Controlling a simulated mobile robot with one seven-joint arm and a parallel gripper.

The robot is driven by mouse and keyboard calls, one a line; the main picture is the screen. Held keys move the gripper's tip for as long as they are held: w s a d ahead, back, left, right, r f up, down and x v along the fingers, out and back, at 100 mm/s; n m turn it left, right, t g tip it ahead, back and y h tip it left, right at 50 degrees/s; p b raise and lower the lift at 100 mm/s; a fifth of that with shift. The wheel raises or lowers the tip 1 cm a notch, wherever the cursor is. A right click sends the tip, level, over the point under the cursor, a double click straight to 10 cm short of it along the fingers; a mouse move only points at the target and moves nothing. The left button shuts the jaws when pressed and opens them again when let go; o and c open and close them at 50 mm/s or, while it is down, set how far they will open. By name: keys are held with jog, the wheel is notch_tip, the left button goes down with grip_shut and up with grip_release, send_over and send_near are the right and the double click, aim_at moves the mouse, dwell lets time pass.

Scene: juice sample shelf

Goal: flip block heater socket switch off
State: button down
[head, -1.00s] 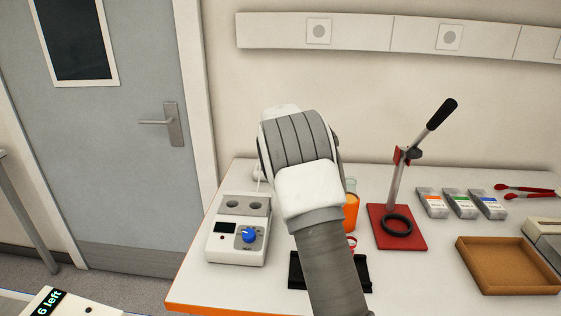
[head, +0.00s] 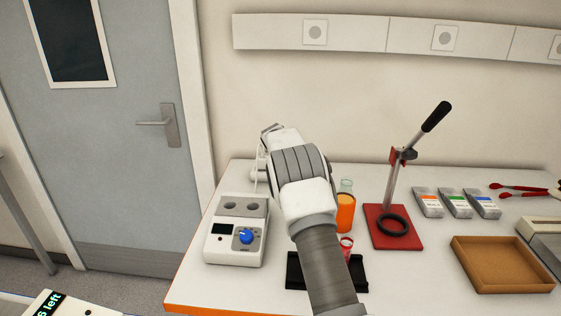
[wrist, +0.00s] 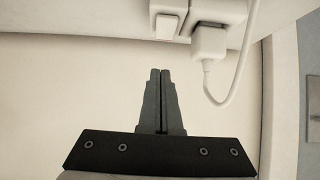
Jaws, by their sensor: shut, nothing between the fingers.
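The block heater (head: 237,232) is a white box with a blue knob, a dark display and two round wells, left on the bench. In the wrist view a white socket switch (wrist: 167,25) sits at the top edge, left of a white plug (wrist: 209,42) with a looping cord. My gripper (wrist: 160,71) is shut and empty. Its fingertips point up toward the switch, with a gap between them in the picture; true distance is hard to judge. In the head view the gripper is mostly hidden behind my wrist. The switch face cannot be made out there.
An orange-filled flask (head: 346,213) stands just right of my arm, near a black stand (head: 296,271). A red-based press (head: 393,226) with a tall lever, several packets and a brown tray (head: 503,264) are further right. A grey door (head: 110,190) is left.

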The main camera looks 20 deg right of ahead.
jog(key=x, duration=0.2)
jog(key=shift+w+d+f, duration=0.15)
jog(key=shift+w+f, duration=0.05)
jog(key=shift+w+d+f+p, duration=0.1)
jog(key=shift+w+f+p, duration=0.05)
jog(key=shift+f, duration=0.85)
jog(key=shift+w+f+p, duration=0.15)
jog(key=shift+f, duration=0.85)
jog(key=shift+f, duration=0.1)
jog(key=shift+w+f+b, duration=0.1)
jog(key=shift+f+b, duration=0.25)
jog(key=shift+b, duration=0.6)
jog(key=shift+d+r, duration=0.1)
jog(key=shift+r, duration=0.1)
jog(key=shift+w+p, duration=0.15)
jog(key=shift+p, duration=0.15)
jog(key=shift+w+r, duration=0.1)
jog(key=shift+w, duration=0.05)
jog(key=shift+w+d+r+p, duration=0.2)
jog(key=shift+w+p, duration=0.25)
jog(key=shift+p, duration=0.4)
